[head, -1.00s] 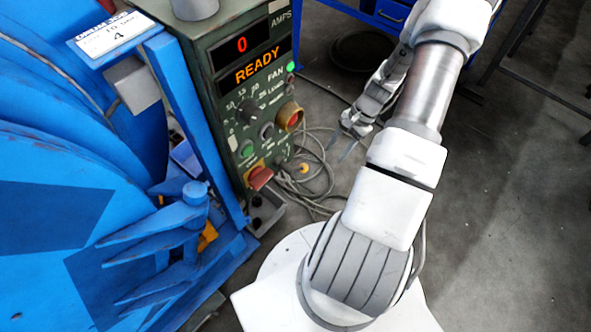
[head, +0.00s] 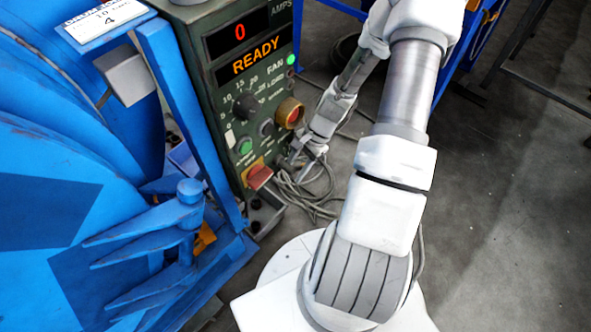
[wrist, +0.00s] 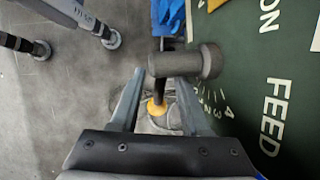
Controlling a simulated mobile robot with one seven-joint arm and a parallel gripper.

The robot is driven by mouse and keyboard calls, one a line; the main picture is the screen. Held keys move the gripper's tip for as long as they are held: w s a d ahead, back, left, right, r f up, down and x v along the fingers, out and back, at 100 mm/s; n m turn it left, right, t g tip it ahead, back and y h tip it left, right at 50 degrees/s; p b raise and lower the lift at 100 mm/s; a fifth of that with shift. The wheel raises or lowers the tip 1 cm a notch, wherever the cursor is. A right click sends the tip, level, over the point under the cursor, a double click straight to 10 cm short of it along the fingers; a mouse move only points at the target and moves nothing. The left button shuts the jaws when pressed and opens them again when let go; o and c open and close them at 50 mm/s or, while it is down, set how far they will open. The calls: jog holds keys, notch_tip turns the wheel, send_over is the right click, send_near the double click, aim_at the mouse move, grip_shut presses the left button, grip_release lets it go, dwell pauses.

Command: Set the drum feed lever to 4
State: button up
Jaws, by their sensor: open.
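In the wrist view, the feed lever shows as a dark grey cylindrical hub (wrist: 188,62) beside a green panel marked FEED, with a yellow knob (wrist: 157,107) below it. A small number scale (wrist: 215,100), with 4 at its right end, is partly covered. My gripper (wrist: 158,78) is open; its fingers lie either side of the yellow knob in the picture. I cannot tell whether they touch it. In the head view my gripper (head: 292,160) is low beside the control cabinet (head: 215,120), and the lever is hidden there.
The cabinet front has a display reading 0 and READY (head: 255,62), a red switch (head: 258,177) and several knobs. The blue drum machine (head: 60,210) stands at left. Loose grey cables (head: 310,195) lie on the floor below my gripper. Open floor (head: 490,230) lies at right.

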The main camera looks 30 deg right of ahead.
jog(key=shift+f, duration=0.1)
grip_shut()
dwell(1.4)
